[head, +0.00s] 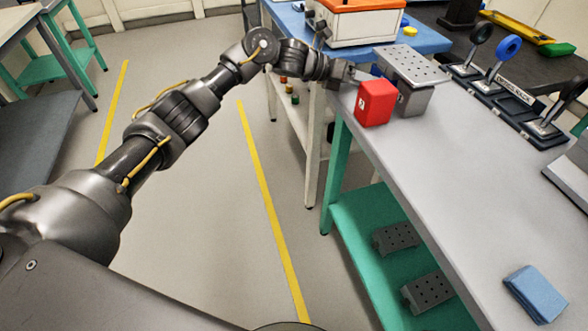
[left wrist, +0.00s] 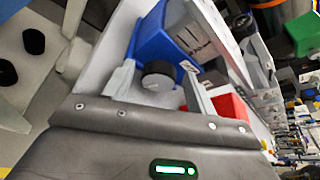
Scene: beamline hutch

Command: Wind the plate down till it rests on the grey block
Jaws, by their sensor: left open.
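A perforated metal plate (head: 411,65) is at the far left end of the grey bench, with a grey body (head: 414,103) under it. I cannot tell whether the plate touches that body. A red block (head: 375,103) with a small label stands in front of it. My left gripper (head: 346,75) is at the bench's far left edge, left of the plate. In the left wrist view a dark round knob (left wrist: 158,76) with a pale mark shows between the open fingers of the left gripper (left wrist: 158,88). Finger contact is unclear. My right gripper is not in view.
A blue cloth (head: 536,293) lies near the front. Two perforated blocks rest on the green lower shelf (head: 372,232). The bench's middle (head: 445,160) is clear.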

